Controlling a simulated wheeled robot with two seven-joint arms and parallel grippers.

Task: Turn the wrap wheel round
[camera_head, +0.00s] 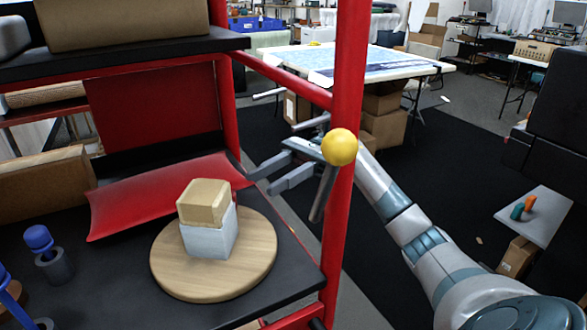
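A round wooden disc (172,271), which looks like the wrap wheel, lies flat on the black shelf at the lower middle. On it stands a block with a tan upper part (203,203) and a whitish lower part (209,237). My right gripper (261,183) reaches in from the right, behind the red post. Its two grey fingers point left and are apart, with nothing between them. It is beyond and to the right of the disc, not touching it. My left gripper does not show.
A red post (345,90) stands right of the disc, with a yellow ball (340,147) and grey rod in front of it. A red curved sheet (160,192) lies behind the disc. A blue-topped peg (38,238) stands left. A brown box (40,184) is at the left edge.

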